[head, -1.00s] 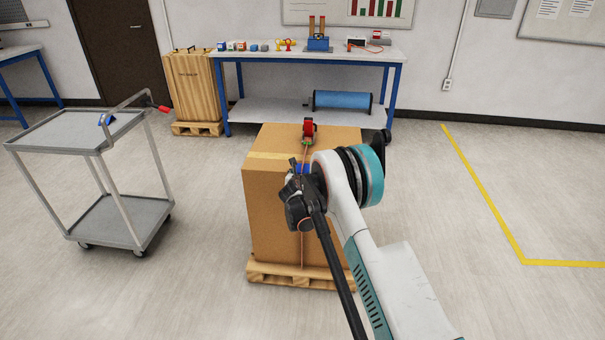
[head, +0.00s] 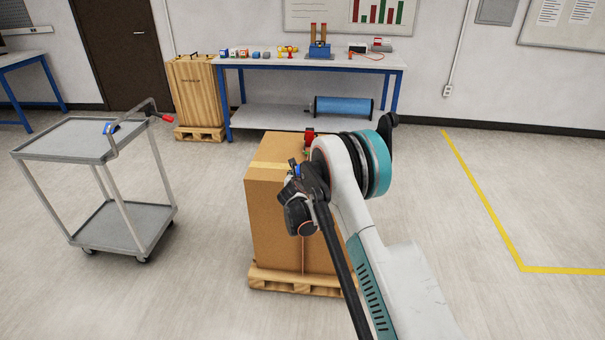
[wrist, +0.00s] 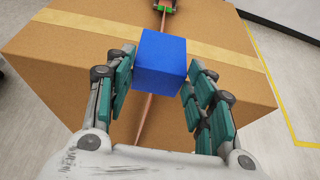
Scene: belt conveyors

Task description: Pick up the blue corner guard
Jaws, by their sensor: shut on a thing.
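The blue corner guard (wrist: 162,60) shows in the wrist view as a solid blue block between the teal pads of my gripper (wrist: 160,68). My gripper is shut on it. In the head view only a small blue part of the guard (head: 297,169) shows beside my dark gripper (head: 298,178), near the top front edge of the large cardboard box (head: 270,215). An orange strap (wrist: 143,115) runs over the box and passes behind the guard in the wrist view. The gap between guard and box cannot be judged exactly.
The box stands on a wooden pallet (head: 290,283). A red ratchet (head: 309,136) sits on its top. A grey cart (head: 65,140) stands left, with a small blue item (head: 111,128) on it. A blue-legged workbench (head: 335,62) is behind. Floor is clear on the right.

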